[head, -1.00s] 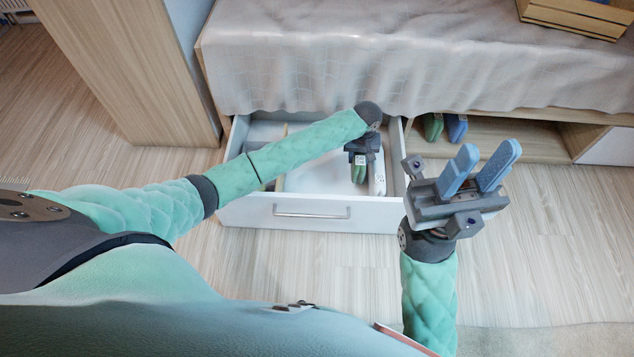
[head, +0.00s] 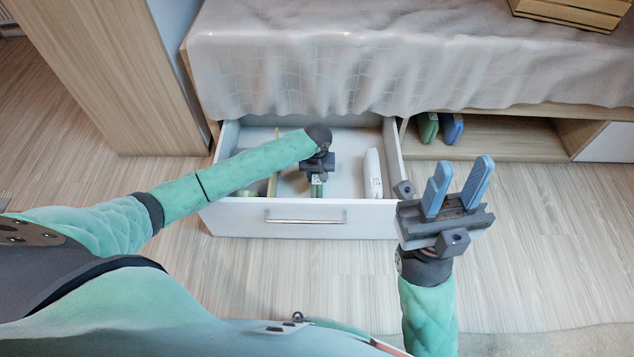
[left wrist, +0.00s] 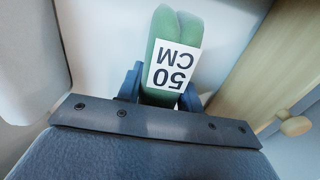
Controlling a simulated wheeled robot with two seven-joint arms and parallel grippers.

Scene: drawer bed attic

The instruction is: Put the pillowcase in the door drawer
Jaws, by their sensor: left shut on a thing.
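A green folded cloth bundle (left wrist: 165,25) with a white "50 CM" label, likely a pillowcase, is between my left gripper's fingers (left wrist: 160,90) in the left wrist view. In the head view my left gripper (head: 317,182) is shut on this green bundle (head: 317,190), inside the open white drawer (head: 235,215), to the right of the wooden divider (head: 275,160). Whether the bundle touches the drawer floor is unclear. A white bundle (head: 373,175) stands by the drawer's right wall. My right gripper (head: 464,166) is open and empty, right of the drawer.
Another green item (head: 248,193) lies in the drawer's left compartment, partly hidden by my arm. A green bundle (head: 428,127) and a blue bundle (head: 453,128) stand in the open shelf under the bed. A wardrobe (head: 115,70) is at left. The floor (head: 540,230) at right is clear.

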